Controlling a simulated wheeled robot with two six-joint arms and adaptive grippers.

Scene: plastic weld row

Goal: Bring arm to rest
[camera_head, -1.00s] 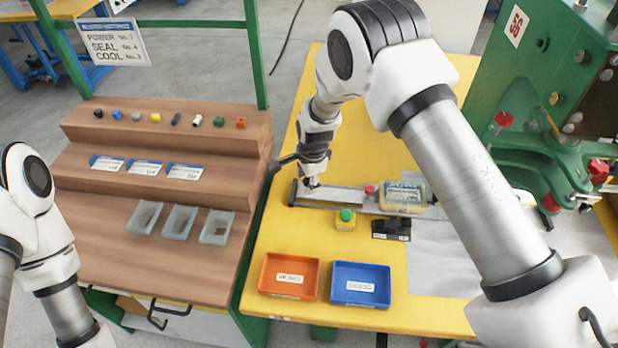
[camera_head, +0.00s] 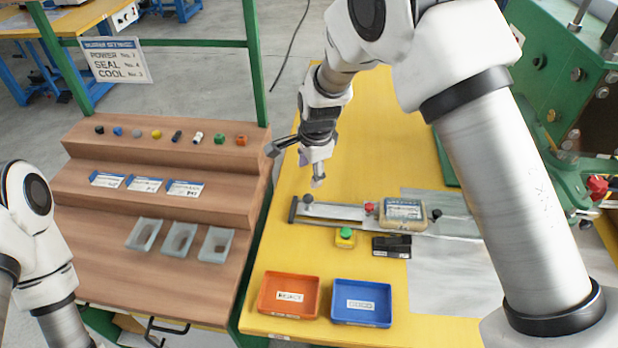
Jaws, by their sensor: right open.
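My right gripper (camera_head: 314,172) is open and empty. It hangs above the left end of the metal slide rail (camera_head: 338,212) on the yellow table (camera_head: 360,130), apart from the rail's dark knob (camera_head: 308,199). My right arm comes in from the lower right and crosses the right side of the view. A labelled tan block (camera_head: 403,210) sits on the rail, with a red knob (camera_head: 369,208) at its left. My left arm shows at the left edge, but its gripper is outside the view.
An orange tray (camera_head: 290,312) and a blue tray (camera_head: 361,318) stand at the table's front. A green button box (camera_head: 345,238) and a black block (camera_head: 391,246) lie before the rail. A brown stepped shelf (camera_head: 150,270) stands left, a green machine (camera_head: 560,90) right. The table's back is clear.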

